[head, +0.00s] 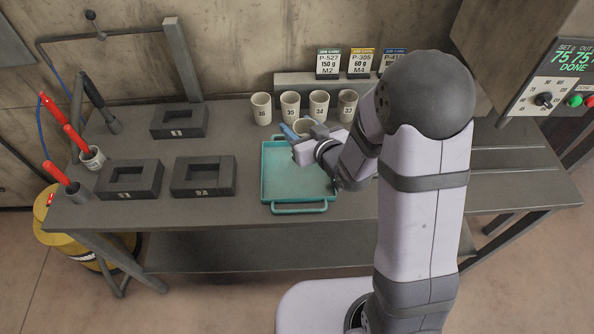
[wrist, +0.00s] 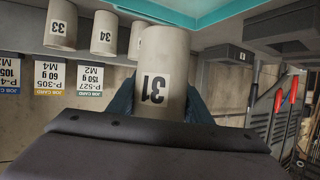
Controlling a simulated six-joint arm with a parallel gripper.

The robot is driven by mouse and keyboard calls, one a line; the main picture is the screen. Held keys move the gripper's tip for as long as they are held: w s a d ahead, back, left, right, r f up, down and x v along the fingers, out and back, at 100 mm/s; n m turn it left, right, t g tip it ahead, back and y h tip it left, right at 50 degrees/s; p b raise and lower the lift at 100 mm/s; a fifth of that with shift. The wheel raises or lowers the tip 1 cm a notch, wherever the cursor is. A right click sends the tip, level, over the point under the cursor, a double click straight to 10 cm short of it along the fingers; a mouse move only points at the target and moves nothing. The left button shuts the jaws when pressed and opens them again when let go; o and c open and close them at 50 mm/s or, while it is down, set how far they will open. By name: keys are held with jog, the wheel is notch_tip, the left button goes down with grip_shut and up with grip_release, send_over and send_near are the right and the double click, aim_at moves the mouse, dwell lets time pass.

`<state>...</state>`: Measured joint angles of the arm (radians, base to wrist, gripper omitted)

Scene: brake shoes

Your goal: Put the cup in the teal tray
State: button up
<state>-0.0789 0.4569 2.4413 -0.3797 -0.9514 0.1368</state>
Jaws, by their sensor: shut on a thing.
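A pale grey cup (wrist: 165,62) with a dark number that looks like 31 is held between the blue fingers of my gripper (wrist: 160,100) in the wrist view. In the head view my gripper (head: 303,131) is over the far edge of the teal tray (head: 298,209), with the cup (head: 303,124) partly hidden between its fingers. The tray looks empty where it shows; my arm hides its right side. A teal edge of it (wrist: 190,12) shows at the top of the wrist view. I cannot tell the cup's height above the tray.
Several similar numbered cups (head: 290,104) stand in a row behind the tray, close to my gripper. Job cards (head: 328,63) stand on a ledge behind them. Dark blocks with recesses (head: 203,177) and holders with red-handled tools (head: 92,158) are on the left. Bare bench lies left of the tray.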

jog(key=a+r+n, duration=0.1)
jog(key=a, duration=0.2)
send_over(291, 164)
jog(key=shift+y, duration=0.4)
jog(key=shift+f, duration=2.95)
jog(key=shift+f+p, duration=0.5)
jog(key=shift+f, duration=1.35)
jog(key=shift+f, duration=0.2)
jog(key=o, duration=1.1)
jog(key=shift+g, duration=0.3)
jog(key=shift+r, duration=0.1)
